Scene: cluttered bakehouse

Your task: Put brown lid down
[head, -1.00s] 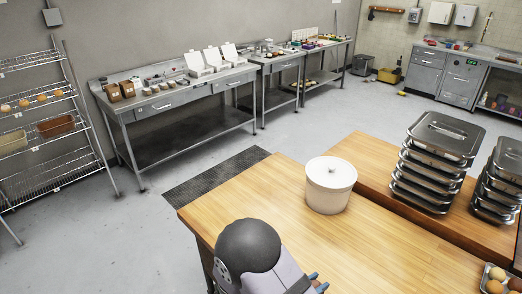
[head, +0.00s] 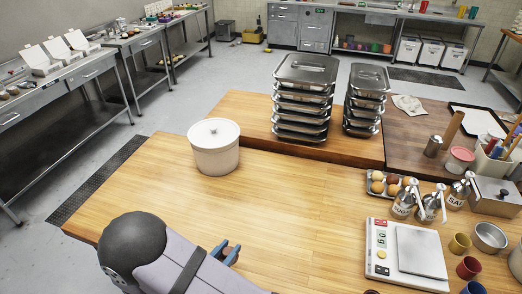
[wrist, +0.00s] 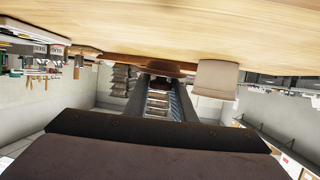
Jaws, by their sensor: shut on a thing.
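My gripper (head: 228,254) is low over the near part of the wooden table (head: 270,205), its blue fingers pointing away from me. In the wrist view, which is upside down, the fingers (wrist: 160,80) are shut on a dark brown thing (wrist: 158,67), seen edge-on, that looks like the brown lid. It is close to the tabletop; I cannot tell whether it touches. The lid does not show clearly in the head view. A white crock (head: 216,160) with its own pale lid stands beyond the gripper; it also shows in the wrist view (wrist: 215,80).
Stacked steel pans (head: 305,100) stand on the back board. The tabletop between crock and scale is clear.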

